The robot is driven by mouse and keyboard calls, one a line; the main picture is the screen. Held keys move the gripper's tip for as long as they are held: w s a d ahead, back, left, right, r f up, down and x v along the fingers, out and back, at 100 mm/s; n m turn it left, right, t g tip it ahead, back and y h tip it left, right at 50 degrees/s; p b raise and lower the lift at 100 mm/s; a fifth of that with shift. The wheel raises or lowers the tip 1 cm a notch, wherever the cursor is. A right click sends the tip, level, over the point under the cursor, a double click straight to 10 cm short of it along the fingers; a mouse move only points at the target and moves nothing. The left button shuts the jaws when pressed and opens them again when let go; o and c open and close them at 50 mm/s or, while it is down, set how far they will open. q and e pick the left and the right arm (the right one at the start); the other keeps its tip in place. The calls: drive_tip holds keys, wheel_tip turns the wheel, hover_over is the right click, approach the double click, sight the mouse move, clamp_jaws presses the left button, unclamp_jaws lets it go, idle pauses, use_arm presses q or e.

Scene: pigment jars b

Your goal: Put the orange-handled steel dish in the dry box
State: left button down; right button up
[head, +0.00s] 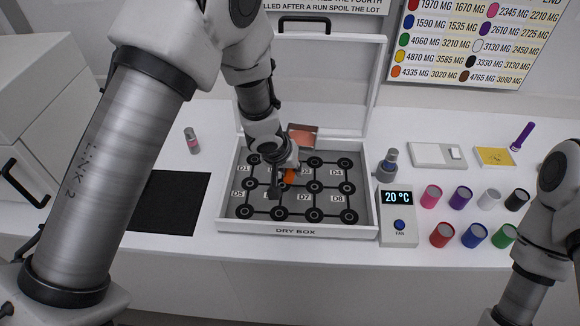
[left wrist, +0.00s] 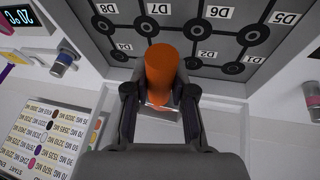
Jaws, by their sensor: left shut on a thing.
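The orange handle (head: 290,176) of the dish is between the fingers of my left gripper (head: 281,184), which is shut on it. The handle also shows large in the left wrist view (left wrist: 161,68), between the two dark fingertips (left wrist: 160,98). A reddish, shiny square pan (head: 303,136) shows behind the gripper at the box's back edge and looks like the dish's body; the fingers mostly hide it in the wrist view. The dry box (head: 297,231) stands open, its lid raised at the back. My left gripper is over the box's middle. My right gripper is out of view.
The box floor has dark round spots with labels. A display unit (head: 398,228) and a small bottle (head: 388,165) stand right of the box, with several coloured jars (head: 442,235) beyond. A black mat (head: 172,203) and a pink-labelled vial (head: 192,141) lie left.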

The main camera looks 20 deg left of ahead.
use_arm(q)
drive_tip(key=shift+f+b, duration=3.9)
drive_tip(key=shift+f, duration=1.9)
drive_tip(key=c, duration=0.9)
unclamp_jaws()
drive_tip(key=shift+r, duration=0.1)
wheel_tip(320, 180, up, 6)
drive_tip(key=p, duration=0.6)
